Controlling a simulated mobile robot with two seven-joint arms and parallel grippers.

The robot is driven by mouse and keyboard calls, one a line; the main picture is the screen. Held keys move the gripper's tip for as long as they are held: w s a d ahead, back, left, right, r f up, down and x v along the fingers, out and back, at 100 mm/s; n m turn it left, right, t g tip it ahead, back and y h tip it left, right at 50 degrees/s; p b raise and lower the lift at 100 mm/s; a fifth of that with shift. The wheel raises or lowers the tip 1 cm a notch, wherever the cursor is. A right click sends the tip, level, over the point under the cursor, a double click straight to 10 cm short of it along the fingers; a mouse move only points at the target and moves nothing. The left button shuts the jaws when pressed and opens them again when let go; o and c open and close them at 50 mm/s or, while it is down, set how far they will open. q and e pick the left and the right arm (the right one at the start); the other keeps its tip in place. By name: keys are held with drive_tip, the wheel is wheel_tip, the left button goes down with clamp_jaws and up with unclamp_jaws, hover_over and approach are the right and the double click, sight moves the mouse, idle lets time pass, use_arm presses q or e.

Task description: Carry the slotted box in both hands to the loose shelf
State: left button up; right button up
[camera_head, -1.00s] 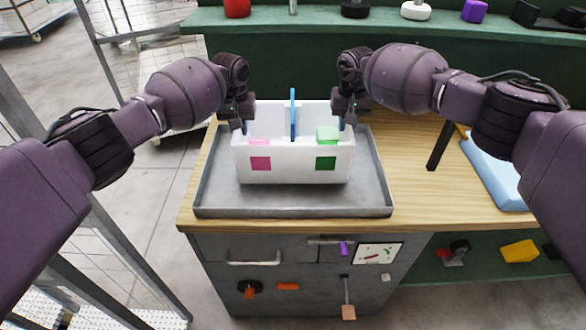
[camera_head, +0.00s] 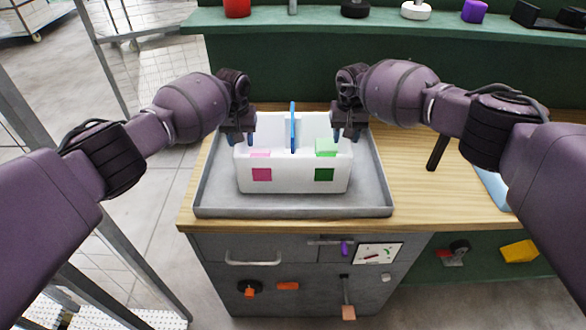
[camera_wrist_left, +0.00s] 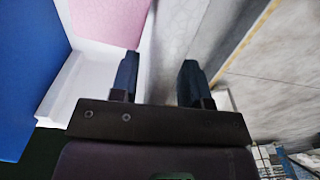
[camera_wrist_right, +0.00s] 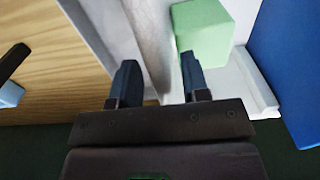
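The white slotted box (camera_head: 293,181) rests upright in the grey tray (camera_head: 293,208) on the wooden counter. A blue divider (camera_head: 293,125) stands in its middle. A pink block (camera_head: 260,154) is in its left compartment and a green block (camera_head: 326,147) in its right. Pink and green squares mark its front. My left gripper (camera_head: 240,139) is open at the box's left end wall, and my right gripper (camera_head: 346,135) is open at the right end wall. The wrist views show both finger pairs spread apart at the walls. I cannot tell which surface is the loose shelf.
The wooden counter (camera_head: 410,190) is clear right of the tray, apart from a dark upright bar (camera_head: 437,153) and a light blue item (camera_head: 493,188). A green shelf (camera_head: 300,20) with several small objects runs behind. A metal rack stands at the left.

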idle(0.4)
use_arm(q)
wheel_tip(320, 180, up, 12)
drive_tip(key=shift+s+f, duration=0.1)
use_arm(e)
drive_tip(key=shift+r, duration=0.55)
wheel_tip(320, 180, up, 11)
idle(0.3)
drive_tip(key=shift+s, duration=0.1)
idle(0.4)
